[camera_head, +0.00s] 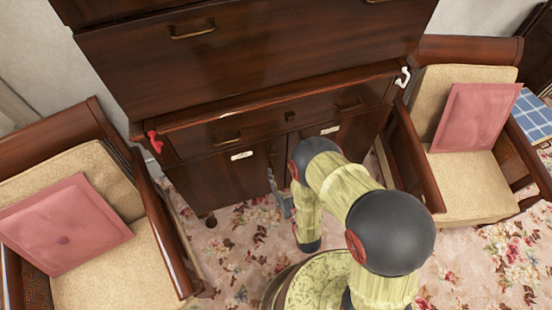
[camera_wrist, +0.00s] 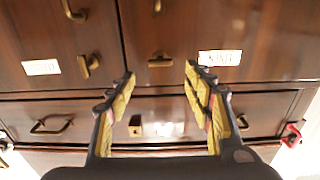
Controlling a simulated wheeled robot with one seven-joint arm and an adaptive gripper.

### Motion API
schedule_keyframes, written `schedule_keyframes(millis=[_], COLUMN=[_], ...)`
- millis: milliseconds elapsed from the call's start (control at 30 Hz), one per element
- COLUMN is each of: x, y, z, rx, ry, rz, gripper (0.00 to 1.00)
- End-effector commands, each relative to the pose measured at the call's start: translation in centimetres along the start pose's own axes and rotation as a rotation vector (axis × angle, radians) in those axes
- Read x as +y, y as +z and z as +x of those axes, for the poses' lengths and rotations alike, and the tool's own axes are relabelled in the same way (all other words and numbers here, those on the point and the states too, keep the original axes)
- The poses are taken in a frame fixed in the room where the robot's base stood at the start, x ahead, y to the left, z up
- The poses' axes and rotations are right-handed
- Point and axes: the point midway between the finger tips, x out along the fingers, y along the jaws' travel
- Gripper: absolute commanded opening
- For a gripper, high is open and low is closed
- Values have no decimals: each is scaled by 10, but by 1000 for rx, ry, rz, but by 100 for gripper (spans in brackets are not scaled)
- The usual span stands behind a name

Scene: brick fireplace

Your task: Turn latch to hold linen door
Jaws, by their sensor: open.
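The linen door (camera_wrist: 205,20) is a dark wooden cabinet door with a white label (camera_wrist: 219,57) that appears upside down in the wrist view. In the head view it is the left lower door (camera_head: 215,178). A small brass latch (camera_wrist: 160,60) sits near its edge beside the seam. Another brass latch (camera_wrist: 88,66) is on the neighbouring door (camera_wrist: 45,25). My gripper (camera_wrist: 160,70) is open and empty, its fingertips appearing on either side of the linen door's latch. Contact cannot be told. In the head view my gripper (camera_head: 278,190) is low before the doors, partly hidden by my arm.
Drawers with brass handles (camera_head: 228,137) are above the doors. A red hook (camera_head: 155,141) and a white hook (camera_head: 403,76) are at the cabinet's sides. Cushioned armchairs (camera_head: 165,235) (camera_head: 415,165) flank the cabinet. Floral carpet (camera_head: 225,250) lies in front.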

Motion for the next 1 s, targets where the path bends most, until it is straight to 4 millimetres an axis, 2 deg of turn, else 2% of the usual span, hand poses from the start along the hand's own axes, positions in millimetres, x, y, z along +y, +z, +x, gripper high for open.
schedule_keyframes(millis=[200,400,567,800,1000], x=[0,0,0,0,0], y=[1,1,1,1,1], z=[34,59,67,68,67], rx=[1,0,-2,-3,-3], ry=[0,0,0,0,0], rz=[0,0,-1,-1,0], gripper=[52,52,52,52,41])
